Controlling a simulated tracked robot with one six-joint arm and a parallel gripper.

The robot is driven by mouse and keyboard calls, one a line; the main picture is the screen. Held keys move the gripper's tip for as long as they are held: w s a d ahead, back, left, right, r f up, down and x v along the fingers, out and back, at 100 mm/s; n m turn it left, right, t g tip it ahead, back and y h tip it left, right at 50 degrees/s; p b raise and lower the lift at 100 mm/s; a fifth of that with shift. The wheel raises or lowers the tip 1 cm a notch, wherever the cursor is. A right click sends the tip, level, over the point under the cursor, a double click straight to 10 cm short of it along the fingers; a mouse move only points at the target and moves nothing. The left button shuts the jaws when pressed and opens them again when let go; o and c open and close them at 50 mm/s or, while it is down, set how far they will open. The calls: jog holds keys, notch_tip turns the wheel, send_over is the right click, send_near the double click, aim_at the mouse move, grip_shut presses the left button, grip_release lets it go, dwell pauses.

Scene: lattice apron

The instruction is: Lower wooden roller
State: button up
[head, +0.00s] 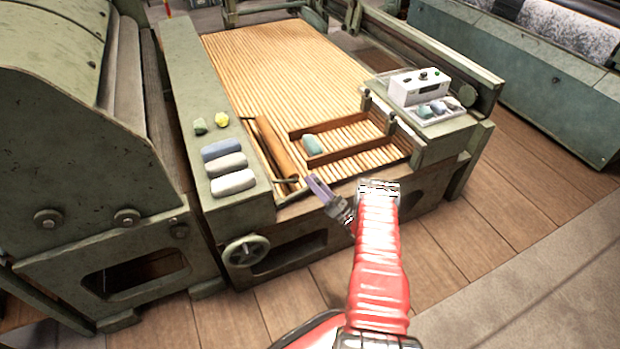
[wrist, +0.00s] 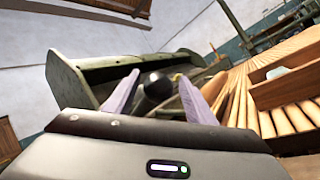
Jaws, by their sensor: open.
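The wooden roller (head: 275,148) is a brown cylinder at the near left of the slatted wooden apron (head: 280,58), with a dark bar at each end. A dark handle end (head: 288,180) sticks out at its near end. My gripper (head: 312,184) has purple fingers and is just right of that near end, apart from it as far as I can tell. In the wrist view my gripper (wrist: 158,77) is open, with a dark rounded knob (wrist: 155,88) showing between the fingers. Whether the knob lies between them or beyond is unclear.
A wooden frame (head: 318,157) with a pale green block (head: 313,145) lies right of the roller. Grey and blue blocks (head: 226,165) rest on the left green rail. A white control box (head: 418,88) and tray stand at right. A handwheel (head: 246,251) juts out below.

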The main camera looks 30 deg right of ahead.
jog(key=v, duration=1.1)
dwell(0.3)
